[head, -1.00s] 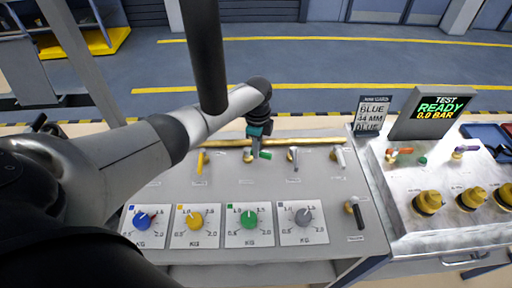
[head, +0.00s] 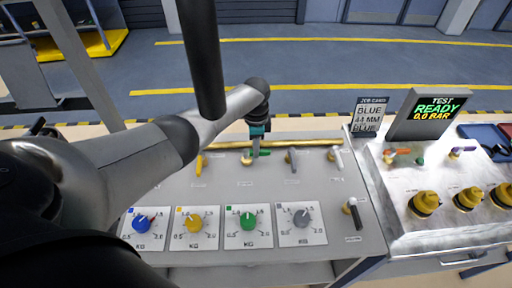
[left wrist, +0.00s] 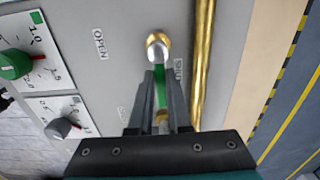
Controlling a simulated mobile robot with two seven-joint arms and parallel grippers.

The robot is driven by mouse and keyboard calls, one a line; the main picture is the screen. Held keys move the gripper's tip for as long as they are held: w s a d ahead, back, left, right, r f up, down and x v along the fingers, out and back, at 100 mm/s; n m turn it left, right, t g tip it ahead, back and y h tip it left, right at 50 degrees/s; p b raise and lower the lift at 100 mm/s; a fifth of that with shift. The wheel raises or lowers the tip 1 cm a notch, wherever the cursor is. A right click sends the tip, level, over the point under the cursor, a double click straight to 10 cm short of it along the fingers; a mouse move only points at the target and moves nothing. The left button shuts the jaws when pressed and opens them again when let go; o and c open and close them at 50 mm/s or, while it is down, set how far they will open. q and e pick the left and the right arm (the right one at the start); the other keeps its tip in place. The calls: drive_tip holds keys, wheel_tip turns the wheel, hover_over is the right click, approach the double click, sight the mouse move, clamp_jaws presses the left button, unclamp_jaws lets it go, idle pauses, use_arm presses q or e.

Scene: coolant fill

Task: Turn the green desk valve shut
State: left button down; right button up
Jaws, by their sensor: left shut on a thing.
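The green desk valve has a brass pivot (left wrist: 158,42) and a green lever (left wrist: 160,88). In the left wrist view the lever runs from the pivot down between my fingers, beside the SHUT label (left wrist: 178,68); the OPEN label (left wrist: 100,42) lies to the left. In the head view the green lever (head: 264,152) points right, roughly along the brass pipe. My left gripper (left wrist: 161,118) is shut on the lever, one dark finger on each side. It also shows in the head view (head: 256,152), coming down from above. My right gripper is not in view.
A yellow valve (head: 199,165) stands left of the green one, and a grey valve (head: 291,160) and a white valve (head: 335,155) stand right. The brass pipe (head: 310,142) runs behind. Several dials, including the green dial (head: 249,222), sit in front. A test screen (head: 432,112) reads READY.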

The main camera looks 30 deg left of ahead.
use_arm(q)
drive_tip(key=c, duration=0.9)
unclamp_jaws()
drive_tip(key=shift+o, duration=0.2)
drive_tip(key=shift+r, duration=0.6)
wheel_tip(320, 180, up, 14)
drive_tip(key=p, duration=0.1)
drive_tip(key=shift+p, duration=0.3)
